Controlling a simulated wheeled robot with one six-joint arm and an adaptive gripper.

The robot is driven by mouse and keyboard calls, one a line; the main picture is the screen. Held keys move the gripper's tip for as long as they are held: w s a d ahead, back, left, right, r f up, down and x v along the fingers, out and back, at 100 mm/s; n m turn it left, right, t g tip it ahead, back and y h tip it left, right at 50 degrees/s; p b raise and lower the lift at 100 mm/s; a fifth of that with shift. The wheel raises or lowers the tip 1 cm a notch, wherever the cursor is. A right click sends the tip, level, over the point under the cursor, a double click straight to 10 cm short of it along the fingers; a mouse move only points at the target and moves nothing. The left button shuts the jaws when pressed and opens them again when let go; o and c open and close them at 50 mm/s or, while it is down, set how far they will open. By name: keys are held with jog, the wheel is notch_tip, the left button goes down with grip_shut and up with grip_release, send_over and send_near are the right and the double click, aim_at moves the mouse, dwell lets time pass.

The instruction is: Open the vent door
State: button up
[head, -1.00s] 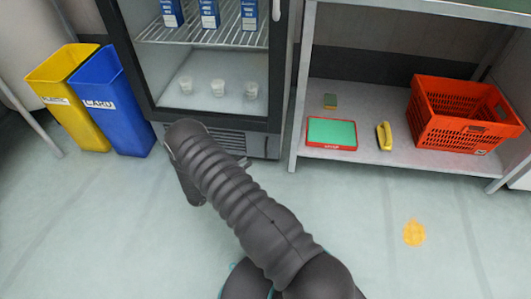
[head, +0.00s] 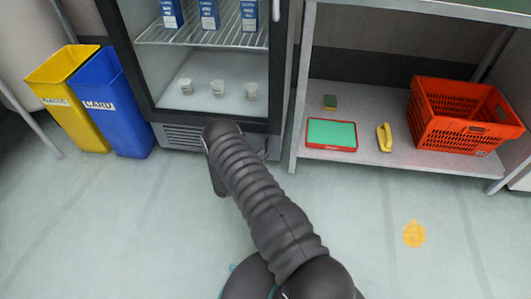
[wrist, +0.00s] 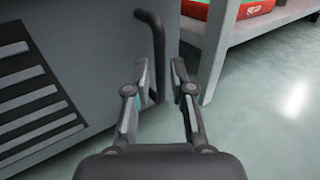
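The vent door (head: 184,137) is the dark slatted panel at the bottom of the glass-front fridge. In the head view, my arm hides its right part. In the wrist view, the vent door (wrist: 45,125) fills the left side, with light slats. It looks closed. A dark bent handle (wrist: 157,45) stands out near its right edge. My gripper (wrist: 160,65) is open, its two fingers apart. My gripper's fingers are hidden in the head view.
A metal shelf (head: 390,165) stands right of the fridge, its leg close to the handle side. It holds a red basket (head: 462,117) and a red-and-green tray (head: 331,134). Blue (head: 115,110) and yellow (head: 72,95) bins stand left. The floor in front is open.

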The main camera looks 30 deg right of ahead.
jog(key=shift+x, duration=1.15)
grip_shut()
jog(key=shift+s, duration=0.15)
